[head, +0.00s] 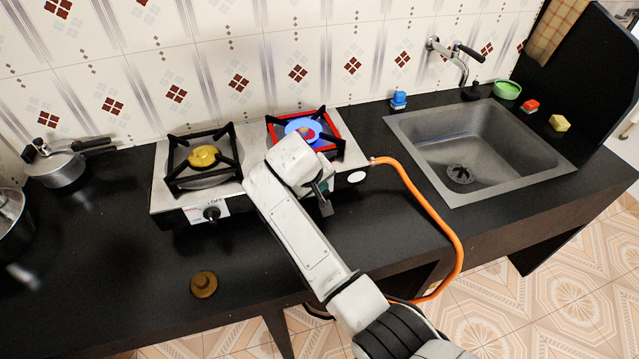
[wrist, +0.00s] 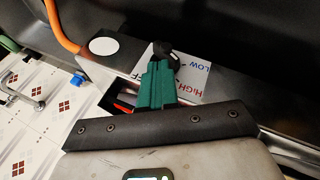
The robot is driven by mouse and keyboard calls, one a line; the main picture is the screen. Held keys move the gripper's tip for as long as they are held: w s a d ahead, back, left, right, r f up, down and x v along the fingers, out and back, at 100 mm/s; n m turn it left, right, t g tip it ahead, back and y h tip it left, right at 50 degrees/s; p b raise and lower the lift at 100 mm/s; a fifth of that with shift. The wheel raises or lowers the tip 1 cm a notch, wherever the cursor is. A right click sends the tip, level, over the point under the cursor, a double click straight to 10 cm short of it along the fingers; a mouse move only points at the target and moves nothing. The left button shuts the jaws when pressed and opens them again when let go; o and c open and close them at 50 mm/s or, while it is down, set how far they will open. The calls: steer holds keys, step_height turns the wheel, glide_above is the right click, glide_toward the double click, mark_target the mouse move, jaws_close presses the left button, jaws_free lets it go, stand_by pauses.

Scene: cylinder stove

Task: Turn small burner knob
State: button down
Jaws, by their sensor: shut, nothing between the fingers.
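The two-burner stove (head: 245,192) stands on the black counter. The right burner (head: 304,130) shows a blue disc like a flame with a red centre, on a red-edged plate. The left burner (head: 203,157) has a gold cap and no flame. The left knob (head: 211,213) is black on a white plate. The right knob (wrist: 165,56) is black, before a plate lettered LOW and HIGH; my arm hides it in the head view. My gripper (wrist: 157,66) has green fingers shut and empty, tips close by the right knob; I cannot tell if they touch. It also shows in the head view (head: 324,203).
An orange hose (head: 428,205) runs from the stove's right side over the counter edge. The sink (head: 480,150) lies to the right. A brown round lid (head: 204,284) sits at the front, and a pressure cooker (head: 58,165) at the left.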

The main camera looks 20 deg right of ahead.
steer(key=w+d+r+p+v, duration=0.1)
steer(key=d+p+v, duration=0.1)
steer(key=v, duration=1.1)
steer(key=s+d+f+m+g+y, duration=0.1)
steer(key=s+d+f, duration=0.4)
steer(key=s+f, duration=0.3)
steer(key=s+d+f+m+g+y, duration=0.1)
steer(key=s+d+f, duration=0.3)
steer(key=s+f, duration=0.45)
steer(key=s+d+m+y, duration=0.1)
steer(key=s+d, duration=0.1)
steer(key=s, duration=0.9)
steer(key=s+d+f+m+g+y, duration=0.1)
steer(key=s+d, duration=0.1)
steer(key=s, duration=1)
steer(key=shift+s+d+g, duration=0.3)
steer(key=shift+d, duration=0.1)
steer(key=shift+w, duration=0.1)
